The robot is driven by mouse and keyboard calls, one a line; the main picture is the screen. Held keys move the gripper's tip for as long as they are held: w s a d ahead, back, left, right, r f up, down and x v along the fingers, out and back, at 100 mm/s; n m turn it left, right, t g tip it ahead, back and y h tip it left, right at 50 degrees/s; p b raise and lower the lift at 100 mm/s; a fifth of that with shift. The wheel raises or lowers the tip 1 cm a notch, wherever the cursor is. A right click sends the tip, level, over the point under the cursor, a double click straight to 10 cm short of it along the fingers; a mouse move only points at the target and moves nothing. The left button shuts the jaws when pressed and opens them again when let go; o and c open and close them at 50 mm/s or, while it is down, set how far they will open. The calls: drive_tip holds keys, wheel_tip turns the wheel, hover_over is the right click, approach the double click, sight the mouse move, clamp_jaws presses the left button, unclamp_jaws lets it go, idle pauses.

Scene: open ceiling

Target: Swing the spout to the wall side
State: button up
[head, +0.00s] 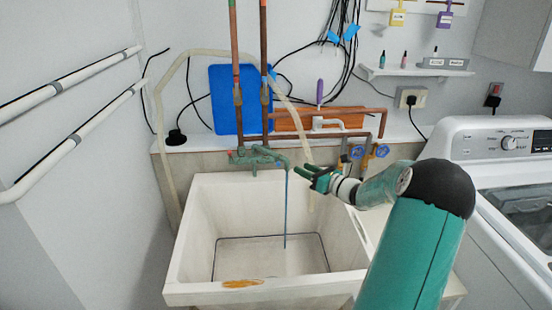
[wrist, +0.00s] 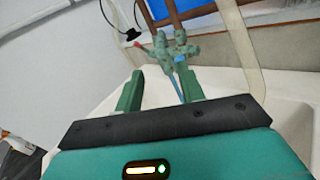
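The green, weathered tap (head: 255,154) is on the wall above the sink, and its spout (head: 280,160) points out over the basin, toward the right. A thin blue stream (head: 285,215) hangs from the spout end into the sink. The tap also shows in the wrist view (wrist: 160,55), beyond my fingertips, with the spout (wrist: 181,48) nearer the right finger. My gripper (head: 313,172) is just right of the spout in the head view, apart from it. In the wrist view my gripper (wrist: 160,72) has its two green fingers spread, with nothing held between them.
The white sink (head: 190,225) stands below. A pale hose (head: 300,120) arches over the tap and hangs into the basin. Copper pipes (head: 237,60) and blue valve handles (head: 369,151) are close by. A washing machine (head: 500,160) stands right. White wall pipes run left.

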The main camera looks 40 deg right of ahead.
sight(285, 160)
drive_tip(key=w, duration=0.4)
drive_tip(key=w+a, duration=0.1)
drive_tip(key=w, duration=0.7)
drive_tip(key=shift+a, duration=0.2)
clamp_jaws()
